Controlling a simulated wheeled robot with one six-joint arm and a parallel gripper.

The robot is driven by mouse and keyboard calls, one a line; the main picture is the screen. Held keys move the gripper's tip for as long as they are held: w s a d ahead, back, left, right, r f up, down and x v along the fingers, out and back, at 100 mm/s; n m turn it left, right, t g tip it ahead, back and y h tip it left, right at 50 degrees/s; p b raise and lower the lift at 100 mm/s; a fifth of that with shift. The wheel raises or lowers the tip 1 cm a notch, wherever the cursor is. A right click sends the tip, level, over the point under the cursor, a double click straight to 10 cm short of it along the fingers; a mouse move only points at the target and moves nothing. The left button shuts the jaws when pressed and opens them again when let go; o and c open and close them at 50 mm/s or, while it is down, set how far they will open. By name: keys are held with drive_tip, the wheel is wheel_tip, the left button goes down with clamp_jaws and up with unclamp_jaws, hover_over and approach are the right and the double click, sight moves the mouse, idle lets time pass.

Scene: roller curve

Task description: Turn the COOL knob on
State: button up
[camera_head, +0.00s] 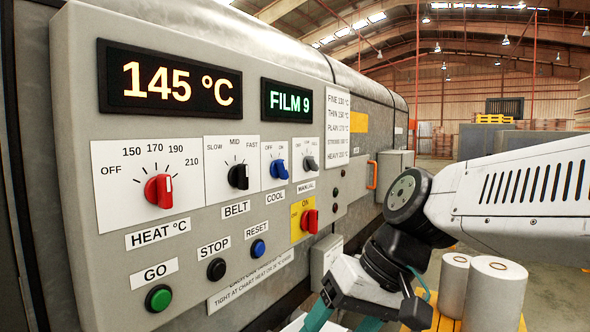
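The blue COOL knob (279,169) sits on a white plate marked OFF and ON, on the front of a grey control panel (90,60). Its COOL label (275,198) is just below it. The knob's pointer is too small to read surely against the two marks. My gripper (343,319) is at the bottom edge, below and to the right of the knob and well apart from it. Parts of its teal fingers show, but the fingertips are cut off by the frame, so its opening is hidden. Nothing covers the knob.
The black BELT knob (239,176) is close on the left and the grey MANUAL knob (309,162) close on the right. A red knob (309,220) on a yellow plate lies below. An orange handle (372,174) juts out farther right. White rolls (495,294) stand at lower right.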

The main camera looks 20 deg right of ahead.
drive_tip(key=w+a+r+m+t+y, duration=0.1)
drive_tip(key=w+r+t+y, duration=0.25)
drive_tip(key=w+r, duration=0.5)
drive_tip(key=m+t+y, duration=0.2)
drive_tip(key=m+t, duration=0.2)
drive_tip(key=t, duration=0.5)
approach(287, 169)
drive_tip(key=x, duration=0.2)
drive_tip(key=shift+g, duration=0.25)
drive_tip(key=x, duration=0.6)
drive_tip(key=shift+w+r, duration=0.2)
drive_tip(key=shift+w+a, duration=0.4)
drive_tip(key=shift+w, duration=0.15)
drive_tip(key=c, duration=1)
